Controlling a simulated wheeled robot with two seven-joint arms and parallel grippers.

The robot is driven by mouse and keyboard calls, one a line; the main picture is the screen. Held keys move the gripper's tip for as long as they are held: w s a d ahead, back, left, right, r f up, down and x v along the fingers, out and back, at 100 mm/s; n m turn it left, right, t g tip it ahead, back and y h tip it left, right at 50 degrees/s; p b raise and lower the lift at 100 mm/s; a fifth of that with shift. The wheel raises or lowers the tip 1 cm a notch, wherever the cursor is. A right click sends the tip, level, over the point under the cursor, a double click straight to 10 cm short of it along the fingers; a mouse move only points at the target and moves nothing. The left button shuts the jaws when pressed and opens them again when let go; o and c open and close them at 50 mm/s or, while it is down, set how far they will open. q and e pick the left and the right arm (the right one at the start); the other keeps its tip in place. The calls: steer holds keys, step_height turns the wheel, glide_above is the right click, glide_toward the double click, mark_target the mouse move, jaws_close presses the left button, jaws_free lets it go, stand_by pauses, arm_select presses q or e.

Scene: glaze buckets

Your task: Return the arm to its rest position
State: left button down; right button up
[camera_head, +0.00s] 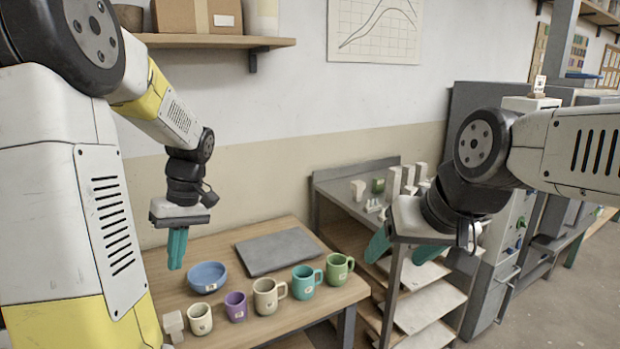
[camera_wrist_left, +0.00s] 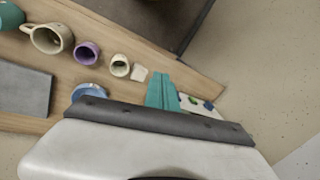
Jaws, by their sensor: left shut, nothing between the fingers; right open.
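My left gripper (camera_head: 177,250) has teal fingers pressed together and empty. It hangs above the left end of the wooden table, to the left of the blue bowl; its closed fingers also show in the left wrist view (camera_wrist_left: 162,90). My right gripper (camera_head: 405,250) is at the right, in front of the grey shelf unit, with its two teal fingers spread wide and nothing visible between them.
The wooden table (camera_head: 232,330) holds a blue bowl (camera_head: 207,277), a grey slab (camera_head: 277,252), and a row of cups including a purple cup (camera_head: 236,307) and a green mug (camera_head: 338,268). A wall shelf (camera_head: 215,42) is above. A grey shelf unit (camera_head: 345,205) stands at right.

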arm_select(q)
steer(key=s+d+r+m+t+h, duration=0.2)
steer(key=s+d+r+m+t, duration=0.2)
steer(key=d, duration=0.3)
steer(key=s+d+r+m+t+h, duration=0.2)
steer(key=s+d+r+m+t, duration=0.2)
steer(key=s+d, duration=0.3)
steer(key=shift+r+m+h, duration=0.4)
steer(key=shift+r+m, duration=0.15)
steer(key=shift+m, duration=0.25)
